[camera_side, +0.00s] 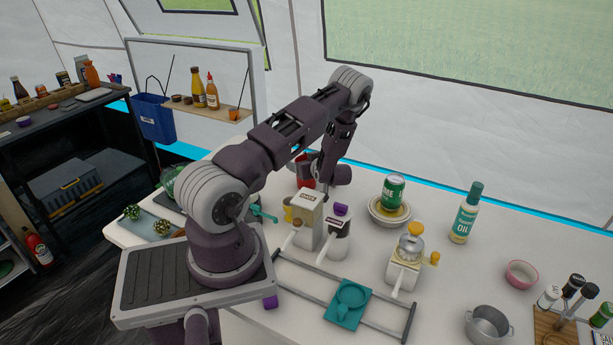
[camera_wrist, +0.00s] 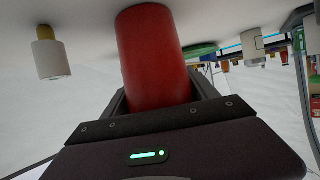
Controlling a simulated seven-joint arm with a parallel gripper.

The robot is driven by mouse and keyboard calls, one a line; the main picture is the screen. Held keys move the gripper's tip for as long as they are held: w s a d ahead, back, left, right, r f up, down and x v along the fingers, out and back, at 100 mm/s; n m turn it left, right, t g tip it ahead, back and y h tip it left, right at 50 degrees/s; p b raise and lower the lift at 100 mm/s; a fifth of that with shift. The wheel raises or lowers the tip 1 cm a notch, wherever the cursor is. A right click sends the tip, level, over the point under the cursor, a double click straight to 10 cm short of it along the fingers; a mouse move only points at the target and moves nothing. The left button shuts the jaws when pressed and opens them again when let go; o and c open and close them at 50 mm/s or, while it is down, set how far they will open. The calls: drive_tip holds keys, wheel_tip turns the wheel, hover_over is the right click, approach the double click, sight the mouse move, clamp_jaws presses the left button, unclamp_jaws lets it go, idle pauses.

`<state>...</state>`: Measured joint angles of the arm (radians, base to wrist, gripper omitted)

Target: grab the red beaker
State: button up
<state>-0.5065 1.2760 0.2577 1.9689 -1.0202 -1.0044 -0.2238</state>
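The red beaker (camera_wrist: 152,55) fills the upper middle of the wrist view, between the two dark fingers of my gripper (camera_wrist: 158,96). One finger shows close along each side of it. I cannot tell whether they press on it. In the side view a small part of the red beaker (camera_side: 304,170) shows behind the tall white box and partly behind my arm. My gripper (camera_side: 322,173) is at its right there, with the fingertips mostly hidden.
The white box (camera_side: 304,217) and a white, purple-topped container (camera_side: 337,232) stand in front of the beaker. A green can (camera_side: 392,191) in a bowl, an oil bottle (camera_side: 466,215) and a grinder (camera_side: 405,262) stand to the right. A teal piece (camera_side: 348,305) lies in front.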

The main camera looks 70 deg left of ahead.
drive_tip(key=c, duration=0.8)
